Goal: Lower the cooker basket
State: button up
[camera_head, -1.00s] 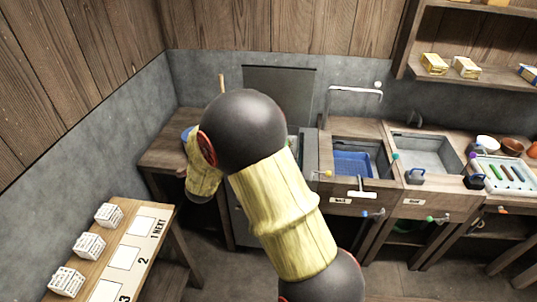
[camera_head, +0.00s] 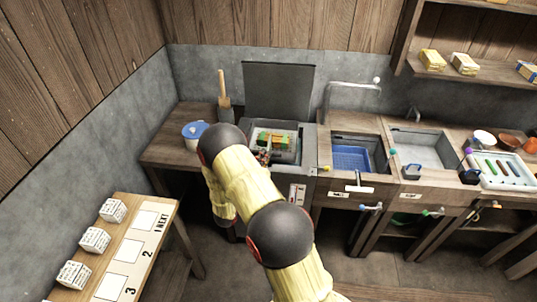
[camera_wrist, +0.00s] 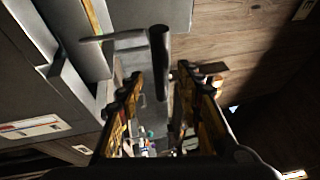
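The cooker (camera_head: 309,150) is a grey box in the counter with its dark lid (camera_head: 278,90) standing open at the back. Its basket (camera_head: 292,157) shows in the opening with green and orange contents. In the wrist view, a black handle (camera_wrist: 160,55) on a grey metal rod lies ahead of my gripper (camera_wrist: 158,78), in line with the gap between the fingertips. The fingers are apart, and neither clearly touches the handle. In the head view my arm hides most of my gripper, near the cooker's front edge.
A blue-lidded pot (camera_head: 194,132) and an upright wooden-handled tool (camera_head: 223,95) stand left of the cooker. A table with white boxes (camera_head: 96,240) stands at the lower left.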

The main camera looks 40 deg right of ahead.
jog(key=shift+x, duration=1.8)
jog(key=shift+c, duration=0.4)
jog(key=c, duration=0.7)
grip_shut()
